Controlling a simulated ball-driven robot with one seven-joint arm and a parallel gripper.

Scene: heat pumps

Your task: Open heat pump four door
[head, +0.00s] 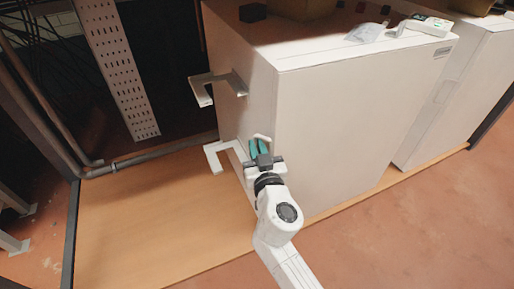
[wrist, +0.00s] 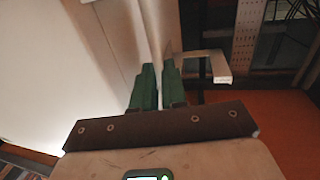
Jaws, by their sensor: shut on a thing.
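A large white heat pump cabinet (head: 345,130) stands in the middle of the head view. In the wrist view, its pale side (wrist: 60,70) fills the left. My gripper (head: 257,147) is low at the cabinet's left side, with its green fingers pointing away from me. The fingers are close together, shut on a small pale handle-like piece (head: 262,137) whose tip shows just past them. In the wrist view, the gripper (wrist: 159,68) covers most of what it holds. I cannot tell whether the door is ajar, nor read a number on the cabinet.
Two white brackets stick out at the cabinet's left, an upper one (head: 205,88) and a lower one (head: 214,158) near my gripper. A second white cabinet (head: 465,95) stands at the right. A pipe (head: 150,154) runs along the back. The orange-brown floor panel (head: 150,225) at left is clear.

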